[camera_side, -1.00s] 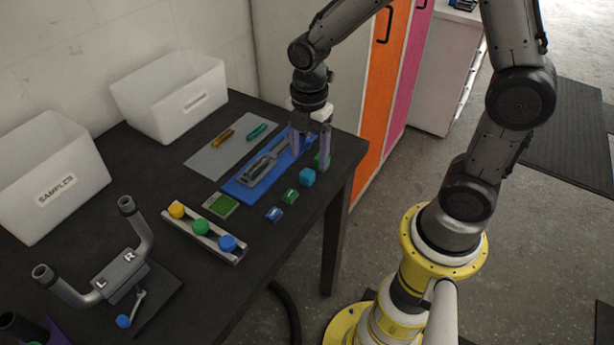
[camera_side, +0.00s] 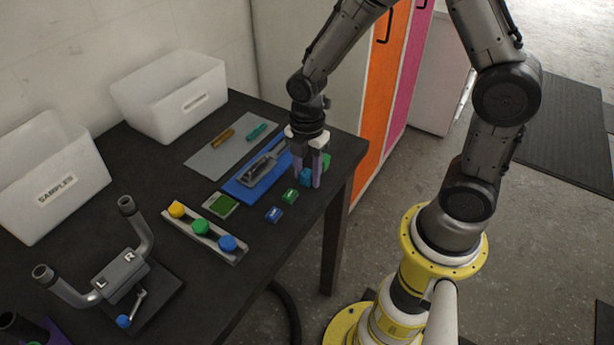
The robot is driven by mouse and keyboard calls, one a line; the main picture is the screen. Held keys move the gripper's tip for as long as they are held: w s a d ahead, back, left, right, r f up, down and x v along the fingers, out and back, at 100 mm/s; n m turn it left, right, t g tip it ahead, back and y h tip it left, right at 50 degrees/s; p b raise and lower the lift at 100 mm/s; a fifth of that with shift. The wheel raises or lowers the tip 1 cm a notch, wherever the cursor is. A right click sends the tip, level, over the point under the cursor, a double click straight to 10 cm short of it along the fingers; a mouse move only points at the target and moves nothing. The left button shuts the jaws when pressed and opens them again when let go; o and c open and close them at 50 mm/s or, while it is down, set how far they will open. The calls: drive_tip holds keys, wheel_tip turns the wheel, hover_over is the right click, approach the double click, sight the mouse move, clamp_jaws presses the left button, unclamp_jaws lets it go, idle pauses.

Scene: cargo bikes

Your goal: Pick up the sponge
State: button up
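A small flat green pad with a pale edge (camera_side: 221,204) lies on the black table; it may be the sponge, but I cannot tell for sure. My gripper (camera_side: 307,180) points down near the table's right edge, well to the right of the pad. Its two fingers stand on either side of a blue cube (camera_side: 305,178), which they partly hide. I cannot tell whether they touch it. A green cube (camera_side: 326,160) sits just behind the fingers, partly covered.
A blue tray (camera_side: 240,190) with a grey tool lies left of my gripper. Small green (camera_side: 290,196) and blue (camera_side: 274,214) blocks sit in front. A grey mat (camera_side: 205,160), white bins (camera_side: 170,95), a knobbed rail (camera_side: 205,237) and a handlebar stand (camera_side: 120,265) fill the left.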

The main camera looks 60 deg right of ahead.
sight(307, 172)
clamp_jaws()
drive_tip(key=shift+r, duration=0.1)
drive_tip(key=shift+r, duration=0.5)
wheel_tip(307, 172, up, 2)
drive_tip(key=shift+r, duration=0.2)
drive_tip(key=s+r, duration=0.9)
drive_tip(key=s, duration=0.5)
drive_tip(key=shift+d+r, duration=0.2)
drive_tip(key=shift+d, duration=0.1)
